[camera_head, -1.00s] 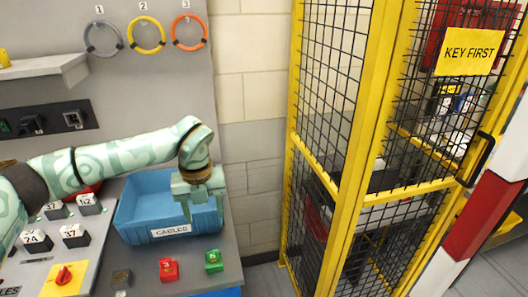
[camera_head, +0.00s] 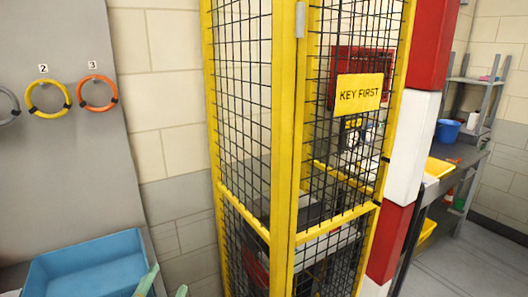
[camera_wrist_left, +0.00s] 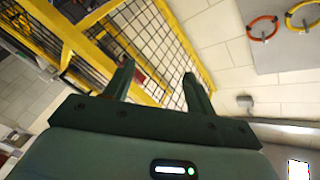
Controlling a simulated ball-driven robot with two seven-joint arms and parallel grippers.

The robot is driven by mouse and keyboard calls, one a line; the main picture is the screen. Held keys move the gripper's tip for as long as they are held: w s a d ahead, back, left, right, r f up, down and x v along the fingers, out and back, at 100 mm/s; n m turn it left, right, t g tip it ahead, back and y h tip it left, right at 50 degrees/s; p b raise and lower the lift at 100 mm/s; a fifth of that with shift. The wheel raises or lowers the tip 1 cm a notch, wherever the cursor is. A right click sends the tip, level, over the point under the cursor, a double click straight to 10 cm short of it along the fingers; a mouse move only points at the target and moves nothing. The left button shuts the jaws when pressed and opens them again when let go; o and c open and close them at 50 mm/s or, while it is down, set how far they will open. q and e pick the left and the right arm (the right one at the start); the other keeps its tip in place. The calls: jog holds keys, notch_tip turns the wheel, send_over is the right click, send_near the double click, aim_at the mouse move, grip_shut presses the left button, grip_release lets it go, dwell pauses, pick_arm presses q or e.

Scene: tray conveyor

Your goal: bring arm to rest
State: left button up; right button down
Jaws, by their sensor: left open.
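My left gripper (camera_head: 166,284) shows only as two pale green fingertips at the bottom edge of the head view, in front of the right end of the blue bin. The rest of that arm is out of the picture. In the left wrist view the same gripper (camera_wrist_left: 158,72) has its two dark fingers apart with nothing between them. The yellow cage and the wall show beyond the fingers. My right gripper is in neither view.
A blue bin (camera_head: 85,268) stands at the lower left, below yellow (camera_head: 47,115) and orange (camera_head: 97,108) rings on a grey panel. A yellow mesh cage (camera_head: 285,150) with a "KEY FIRST" sign (camera_head: 359,94) fills the middle. Clear floor shows at the lower right.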

pick_arm(q)
jog(key=s+a+f+n+g+y, duration=0.25)
jog(key=s+a+f+g, duration=0.35)
jog(key=s+f, duration=0.3)
jog(key=s+a+f+n+g+y, duration=0.1)
jog(key=s+a+f+g+y, duration=0.2)
jog(key=s+a+f+g, duration=0.35)
jog(key=s+d+f+g+h+b, duration=0.1)
jog(key=s+d+f, duration=0.1)
jog(key=f, duration=0.8)
jog(key=s+d+f+h, duration=0.1)
jog(key=s+d+f, duration=0.1)
jog(key=f, duration=0.8)
jog(key=s+d+f+g+h+b, duration=0.1)
jog(key=s+d+f+h, duration=0.15)
jog(key=f, duration=0.75)
jog(key=s+f+n+g+b, duration=0.1)
jog(key=s+f+n+g, duration=0.1)
jog(key=s+f, duration=1.3)
jog(key=s+a+n, duration=0.1)
jog(key=s, duration=0.3)
jog(key=shift+f+h+b, duration=0.25)
jog(key=shift+h+b, duration=0.05)
jog(key=shift+g, duration=0.25)
